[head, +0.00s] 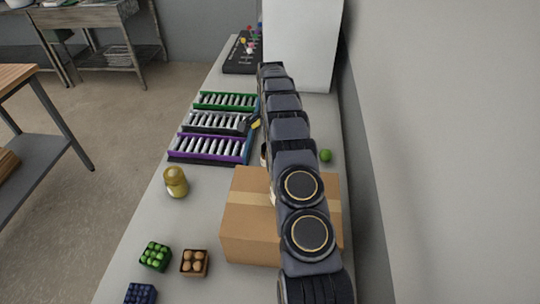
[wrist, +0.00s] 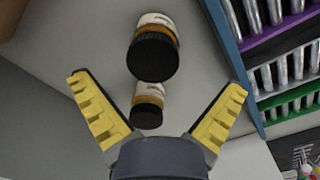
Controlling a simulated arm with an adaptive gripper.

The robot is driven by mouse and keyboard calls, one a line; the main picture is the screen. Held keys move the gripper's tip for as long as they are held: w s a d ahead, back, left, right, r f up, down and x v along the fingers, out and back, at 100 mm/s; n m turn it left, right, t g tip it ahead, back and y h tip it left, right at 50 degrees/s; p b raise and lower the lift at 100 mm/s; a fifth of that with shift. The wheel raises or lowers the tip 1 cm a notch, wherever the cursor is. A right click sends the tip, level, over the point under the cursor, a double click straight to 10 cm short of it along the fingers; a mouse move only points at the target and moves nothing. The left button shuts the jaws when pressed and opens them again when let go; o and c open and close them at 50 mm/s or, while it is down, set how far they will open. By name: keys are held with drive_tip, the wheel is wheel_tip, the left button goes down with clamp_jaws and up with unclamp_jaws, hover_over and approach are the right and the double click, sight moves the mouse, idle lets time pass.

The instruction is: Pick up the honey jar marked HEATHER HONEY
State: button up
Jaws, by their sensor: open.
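In the wrist view, two jars with black lids, amber contents and white labels stand on the counter. The larger-looking jar (wrist: 156,40) is at the top centre. The other jar (wrist: 149,95) is just below it, between my fingers in the picture. The lettering is too small to read, so I cannot tell which is HEATHER HONEY. My gripper (wrist: 159,88) is open and empty, its yellow-padded fingers spread wide. In the head view, my gripper (head: 255,124) shows beside the racks, mostly behind my arm. One jar (head: 264,155) is partly hidden by my arm.
A gold-lidded jar (head: 176,182) stands left of a cardboard box (head: 245,222) under my arm. Racks with purple (head: 207,150) and green (head: 225,100) fronts are left of my gripper. A green ball (head: 325,156) lies right of my arm. Small fruit punnets (head: 155,256) are at the near end.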

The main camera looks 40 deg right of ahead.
drive_tip(key=f, duration=0.5)
drive_tip(key=shift+s+f, duration=0.3)
drive_tip(key=shift+s, duration=0.1)
drive_tip(key=c, duration=1.2)
